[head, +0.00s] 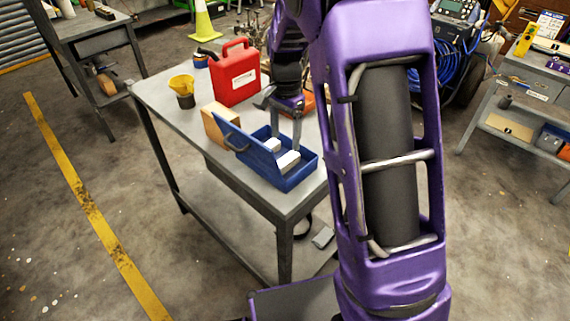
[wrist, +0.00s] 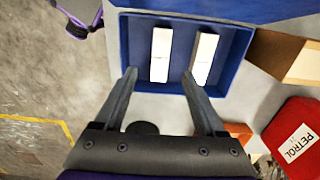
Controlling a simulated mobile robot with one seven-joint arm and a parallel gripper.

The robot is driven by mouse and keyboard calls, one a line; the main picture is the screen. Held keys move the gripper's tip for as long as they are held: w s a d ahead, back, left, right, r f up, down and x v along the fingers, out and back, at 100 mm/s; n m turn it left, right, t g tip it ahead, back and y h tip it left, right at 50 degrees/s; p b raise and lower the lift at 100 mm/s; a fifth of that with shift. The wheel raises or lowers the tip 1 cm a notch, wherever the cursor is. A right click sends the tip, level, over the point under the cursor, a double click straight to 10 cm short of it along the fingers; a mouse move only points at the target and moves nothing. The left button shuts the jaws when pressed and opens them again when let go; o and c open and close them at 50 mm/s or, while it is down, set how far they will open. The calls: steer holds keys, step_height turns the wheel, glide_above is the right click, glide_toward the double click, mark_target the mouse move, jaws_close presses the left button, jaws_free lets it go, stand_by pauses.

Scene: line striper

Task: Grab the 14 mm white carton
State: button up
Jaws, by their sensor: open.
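Two white cartons lie side by side in an open blue metal box on the table. In the head view one carton (head: 288,161) is nearer and the other (head: 272,145) is behind it. In the wrist view they are the left carton (wrist: 161,54) and the right carton (wrist: 205,58). I cannot tell which is 14 mm. My gripper (wrist: 159,74) is open and empty, its fingers pointing toward the box. The left carton lines up between the fingertips; the right one lies ahead of the right finger. In the head view my gripper (head: 286,138) is over the box.
The blue box (head: 299,178) has raised walls and a lid standing open. A cardboard box (head: 217,131), red petrol can (head: 236,76) and yellow funnel (head: 181,85) stand beside it. The grey table (head: 161,103) has bare room at its front left.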

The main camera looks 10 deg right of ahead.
mark_target(285, 160)
step_height(285, 160, down, 8)
steer(key=shift+a+r, duration=0.1)
steer(key=shift+r, duration=0.05)
stand_by(0.3)
jaws_close()
